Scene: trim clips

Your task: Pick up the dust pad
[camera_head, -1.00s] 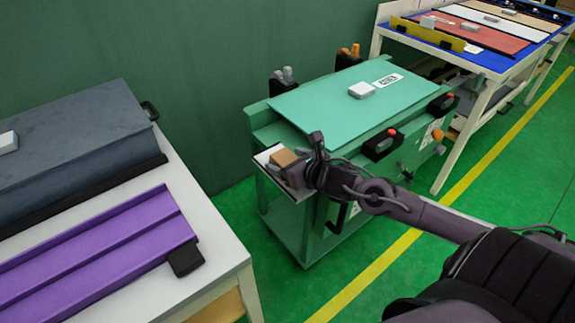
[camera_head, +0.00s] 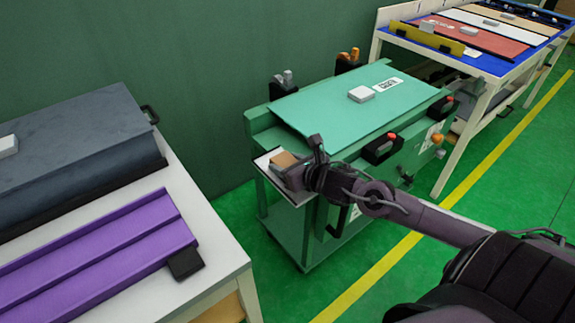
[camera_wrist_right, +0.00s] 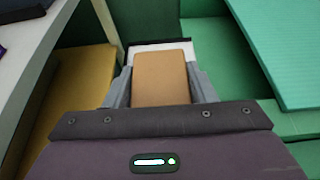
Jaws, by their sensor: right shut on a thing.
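The dust pad looks to be the tan block (camera_head: 283,158) at the small white side tray (camera_head: 264,160) on the near left end of the green cart. My right gripper (camera_head: 292,171) is at this tray. In the right wrist view the tan block (camera_wrist_right: 162,76) sits between the two grey fingers, which are shut on its sides. The white tray (camera_wrist_right: 137,47) shows behind it. I cannot tell whether the block still touches the tray. My left gripper is out of view.
The green cart (camera_head: 330,112) carries a white block (camera_head: 361,94) and black holders. At left a white table (camera_head: 205,215) bears a purple panel (camera_head: 100,250) and a dark grey panel (camera_head: 75,150). Another table with coloured panels stands at back right.

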